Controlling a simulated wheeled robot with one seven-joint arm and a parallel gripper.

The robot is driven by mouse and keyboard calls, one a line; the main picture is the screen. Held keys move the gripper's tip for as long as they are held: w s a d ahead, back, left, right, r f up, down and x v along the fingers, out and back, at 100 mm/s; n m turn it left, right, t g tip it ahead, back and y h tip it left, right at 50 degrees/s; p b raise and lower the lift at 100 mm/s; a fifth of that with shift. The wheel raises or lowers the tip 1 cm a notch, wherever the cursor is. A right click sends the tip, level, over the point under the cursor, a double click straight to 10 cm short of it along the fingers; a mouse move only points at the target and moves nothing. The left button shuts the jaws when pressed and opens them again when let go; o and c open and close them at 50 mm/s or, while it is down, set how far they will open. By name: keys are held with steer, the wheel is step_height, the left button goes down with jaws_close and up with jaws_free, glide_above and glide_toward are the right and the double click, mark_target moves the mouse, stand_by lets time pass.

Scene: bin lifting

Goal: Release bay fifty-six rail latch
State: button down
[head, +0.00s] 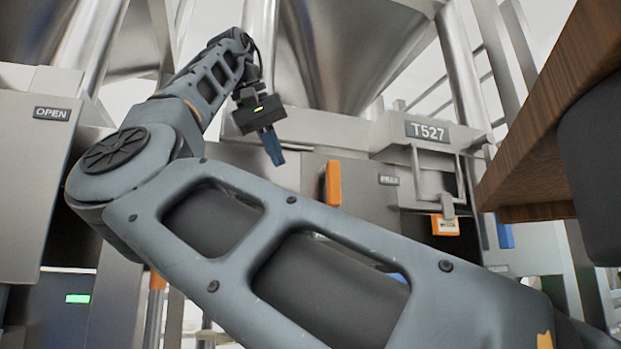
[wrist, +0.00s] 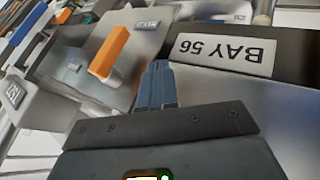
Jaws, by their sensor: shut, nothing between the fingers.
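The BAY 56 plate (wrist: 226,55) shows upside down at upper right in the wrist view, on a dark bar. An orange handle (wrist: 109,52) stands out from a grey metal panel to the left of it; it looks like the rail latch. In the head view an upright orange handle (head: 333,183) sits on a grey panel, right of my gripper. My gripper (head: 275,155) hangs fingers down in front of the machines. Its blue fingers (wrist: 157,86) are together and empty, apart from the orange handle. The bay plate is not readable in the head view.
A T527 sign (head: 428,131) marks the bay at right, with an orange tag (head: 445,225) below it. A small label (head: 388,180), seemingly FREE, is beside the handle. An OPEN label (head: 52,114) is at far left. A wooden edge (head: 530,125) juts in at right.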

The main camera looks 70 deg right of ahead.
steer(key=shift+y, duration=0.5)
steer(key=s+r, duration=0.1)
steer(key=s+a+r, duration=0.1)
steer(key=r, duration=0.1)
steer(key=shift+s+a+r, duration=0.1)
steer(key=shift+s+r, duration=0.1)
steer(key=shift+s, duration=0.05)
steer(key=p, duration=0.1)
glide_toward(328, 203)
steer(key=shift+w+x, duration=0.3)
steer(key=shift+x, duration=2.05)
steer(key=shift+s, duration=0.2)
